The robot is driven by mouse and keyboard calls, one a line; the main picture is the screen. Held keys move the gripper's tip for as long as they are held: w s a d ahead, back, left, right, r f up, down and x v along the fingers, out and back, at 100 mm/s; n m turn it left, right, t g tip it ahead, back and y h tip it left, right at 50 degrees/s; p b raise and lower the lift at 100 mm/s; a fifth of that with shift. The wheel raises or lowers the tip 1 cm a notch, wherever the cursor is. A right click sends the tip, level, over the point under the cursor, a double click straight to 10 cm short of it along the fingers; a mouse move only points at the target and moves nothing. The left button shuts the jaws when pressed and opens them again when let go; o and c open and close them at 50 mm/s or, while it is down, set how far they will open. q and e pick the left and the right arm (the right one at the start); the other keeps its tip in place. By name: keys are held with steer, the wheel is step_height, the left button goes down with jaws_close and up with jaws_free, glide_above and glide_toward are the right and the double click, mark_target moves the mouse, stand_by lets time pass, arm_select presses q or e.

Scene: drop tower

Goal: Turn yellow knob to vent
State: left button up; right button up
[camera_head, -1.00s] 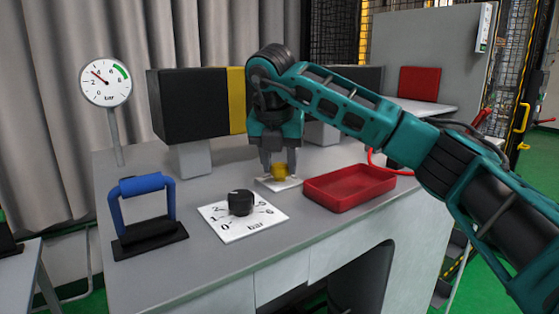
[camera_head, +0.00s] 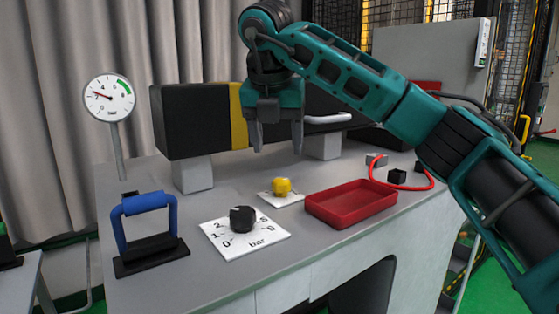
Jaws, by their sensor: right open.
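The yellow knob (camera_head: 281,186) sits on a small white plate (camera_head: 270,199) in the middle of the bench, in front of the long black box. Markings on its plate are too small to read. My right gripper (camera_head: 277,148) is open and empty. It points down above the yellow knob, clear of it. My left gripper is not in view. The round gauge (camera_head: 109,97) on a post at the left has a needle on the low side of its dial, away from the green band.
A black knob (camera_head: 242,219) stands on a white bar scale in front. A blue handle (camera_head: 146,205) on a black base is at left. A red tray (camera_head: 350,203) lies right of the yellow knob. A red cable (camera_head: 403,188) and small blocks lie farther right.

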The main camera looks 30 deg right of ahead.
steer(key=shift+v, duration=1.95)
